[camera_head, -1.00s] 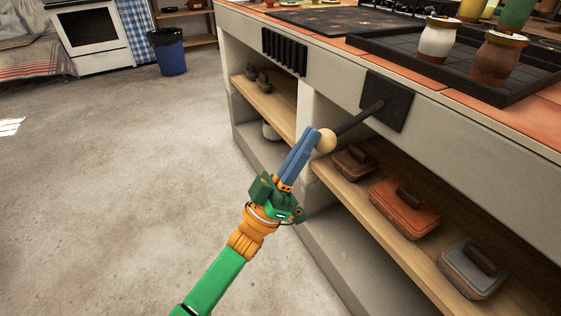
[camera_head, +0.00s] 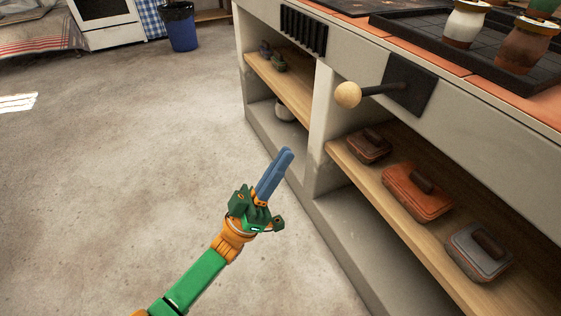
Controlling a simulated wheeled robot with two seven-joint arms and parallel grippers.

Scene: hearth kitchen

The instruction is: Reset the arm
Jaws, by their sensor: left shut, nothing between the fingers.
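My left gripper (camera_head: 287,153) is in the head view, left of the counter and over the open floor. Its blue fingers are together, with nothing between them, and point up and to the right. My green and orange arm comes in from the bottom left. A lever with a pale round knob (camera_head: 348,95) sticks out from a dark plate (camera_head: 409,85) on the counter front. The gripper is apart from the knob, below and to the left of it. My right gripper is not in view.
The counter (camera_head: 470,118) fills the right side. Its wooden shelf holds an orange lidded dish (camera_head: 417,196), a grey one (camera_head: 478,252) and a brown one (camera_head: 368,145). Jars (camera_head: 466,24) stand on a black tray on top. Concrete floor (camera_head: 130,160) lies clear at left.

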